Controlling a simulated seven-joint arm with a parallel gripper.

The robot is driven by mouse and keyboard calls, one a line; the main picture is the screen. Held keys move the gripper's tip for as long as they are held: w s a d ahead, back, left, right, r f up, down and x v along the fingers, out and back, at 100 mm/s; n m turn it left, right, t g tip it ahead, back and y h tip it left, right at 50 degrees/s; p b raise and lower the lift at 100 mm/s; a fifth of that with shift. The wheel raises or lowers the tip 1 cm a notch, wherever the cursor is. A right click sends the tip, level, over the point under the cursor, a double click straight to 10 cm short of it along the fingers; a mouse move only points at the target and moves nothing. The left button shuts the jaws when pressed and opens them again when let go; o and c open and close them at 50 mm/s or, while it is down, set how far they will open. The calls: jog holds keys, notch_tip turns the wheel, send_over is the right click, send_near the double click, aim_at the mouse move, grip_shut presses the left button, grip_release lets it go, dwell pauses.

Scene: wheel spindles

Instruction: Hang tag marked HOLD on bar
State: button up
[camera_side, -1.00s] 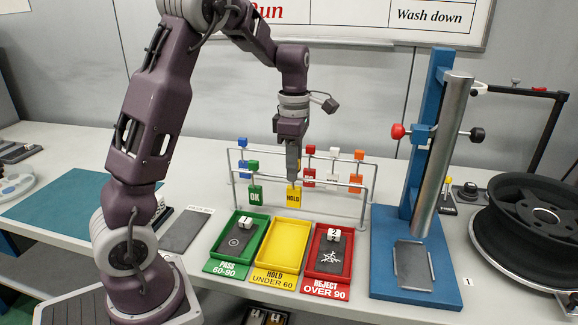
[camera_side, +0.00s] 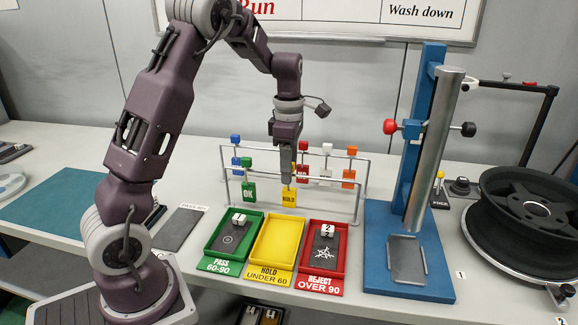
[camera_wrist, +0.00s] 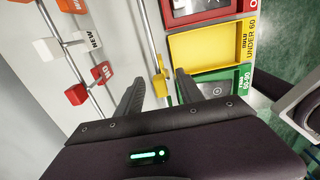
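The yellow tag marked HOLD (camera_side: 289,197) hangs upright at the front bar (camera_side: 322,184) of the rack, right of the green OK tag (camera_side: 249,193). My gripper (camera_side: 287,181) points down just above the HOLD plate and hides the tag's top and its contact with the bar. In the wrist view my gripper's two fingers (camera_wrist: 160,88) stand apart, with the yellow tag (camera_wrist: 160,86) in line with the gap between them. A gap shows on each side of the tag. Whether the tag is between the fingertips or just beyond them I cannot tell.
The rear bar (camera_wrist: 93,87) carries blue, red, white and orange tags. Green (camera_side: 214,261), yellow (camera_side: 262,264) and red (camera_side: 309,277) trays stand in front of the rack; the yellow one is empty. A blue stand (camera_side: 385,270) and black wheel (camera_side: 535,225) are at right.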

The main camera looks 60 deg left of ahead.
jog(key=shift+m, duration=0.3)
jog(key=r, duration=0.7)
jog(key=shift+s+d+r, duration=0.2)
jog(key=shift+d+r, duration=0.1)
jog(key=s+d+r+m+t, duration=0.2)
jog(key=s+d+r+m, duration=0.1)
jog(key=s+d+m, duration=0.5)
jog(key=s+d+r+m+t, duration=0.2)
jog(key=s+d+r+m, duration=0.2)
jog(key=s+d+m, duration=0.4)
jog(key=s+d+f+m+t, duration=0.1)
jog(key=s+f+m, duration=0.2)
jog(key=s+m, duration=0.4)
jog(key=m, duration=0.3)
jog(key=shift+d+f+t, duration=0.15)
jog(key=shift+f+t, duration=0.15)
jog(key=shift+f, duration=0.05)
